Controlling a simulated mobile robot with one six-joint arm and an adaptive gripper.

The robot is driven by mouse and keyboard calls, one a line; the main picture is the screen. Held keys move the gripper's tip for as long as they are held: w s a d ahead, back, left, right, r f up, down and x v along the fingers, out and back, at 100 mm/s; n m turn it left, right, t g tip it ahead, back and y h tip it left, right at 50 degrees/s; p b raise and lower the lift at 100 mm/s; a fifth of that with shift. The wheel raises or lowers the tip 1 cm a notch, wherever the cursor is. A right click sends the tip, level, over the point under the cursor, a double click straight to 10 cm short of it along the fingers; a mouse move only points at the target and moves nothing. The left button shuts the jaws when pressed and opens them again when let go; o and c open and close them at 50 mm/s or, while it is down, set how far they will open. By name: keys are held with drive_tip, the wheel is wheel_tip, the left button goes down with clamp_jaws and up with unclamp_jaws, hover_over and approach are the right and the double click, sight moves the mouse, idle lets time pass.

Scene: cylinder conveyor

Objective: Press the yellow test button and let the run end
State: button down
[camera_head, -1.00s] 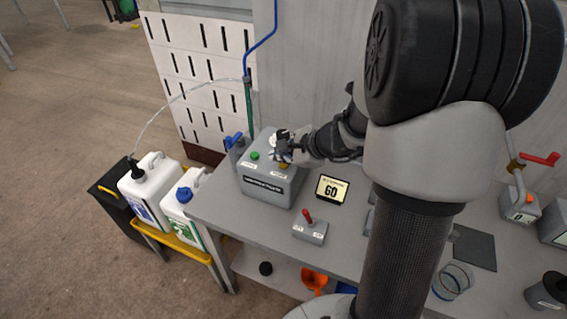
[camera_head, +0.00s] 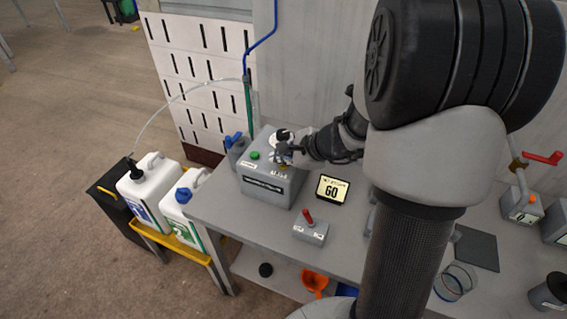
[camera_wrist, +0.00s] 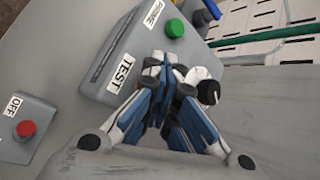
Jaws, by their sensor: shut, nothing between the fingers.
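The grey control box (camera_head: 265,187) stands on the bench. It has a green button (camera_head: 254,155), which also shows in the wrist view (camera_wrist: 174,28), by a PRIME label. A TEST label (camera_wrist: 122,72) sits on the same top face, right beside my fingertips. My gripper (camera_wrist: 166,62) is shut and empty, its fingertips over the box top by that label. In the head view my gripper (camera_head: 284,158) is at the right part of the box top. The yellow button is mostly hidden by the fingers, and I cannot tell whether they touch it. The small display (camera_head: 332,189) reads GO.
A switch box with a red lever (camera_head: 308,217) stands in front of the display. Two white canisters (camera_head: 150,185) stand left of the bench, one with a clear hose. A dark pad (camera_head: 477,249) and a clear ring-shaped container (camera_head: 455,281) lie right of my arm.

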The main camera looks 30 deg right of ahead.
sight(282, 166)
drive_tip(key=shift+r+p, duration=0.7)
drive_tip(key=shift+r, duration=0.2)
wheel_tip(282, 166, up, 5)
drive_tip(key=p, duration=0.4)
idle(0.7)
